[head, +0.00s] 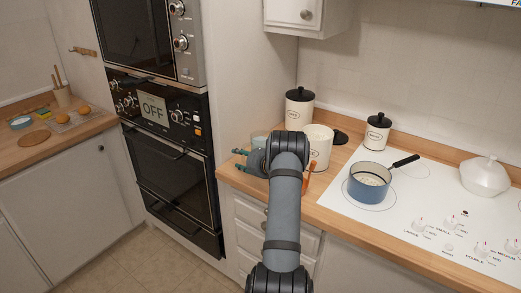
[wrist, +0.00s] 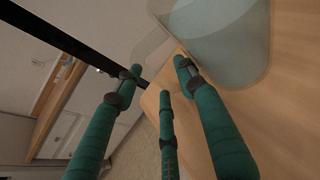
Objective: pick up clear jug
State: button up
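The clear jug (wrist: 225,45) is see-through and stands on the wooden counter at the top right of the wrist view. What looks like its clear handle reaches left, near the fingertips. In the head view the jug (head: 259,138) shows only partly, behind my gripper (head: 241,159). My gripper (wrist: 160,80) has three teal fingers, spread apart, and it is open. The fingertips are at the jug's handle side, close to the counter's corner. I cannot tell whether any finger touches the jug.
White canisters (head: 299,108) stand behind and right of my gripper. A blue saucepan (head: 368,185) sits on the white hob (head: 430,205), with a white lidded dish (head: 485,176) farther right. The wall oven (head: 170,165) rises to the left. Open floor lies beyond the counter's edge.

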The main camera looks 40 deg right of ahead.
jog(key=shift+c, duration=1.2)
grip_shut()
jog(key=shift+w+d+r, duration=0.1)
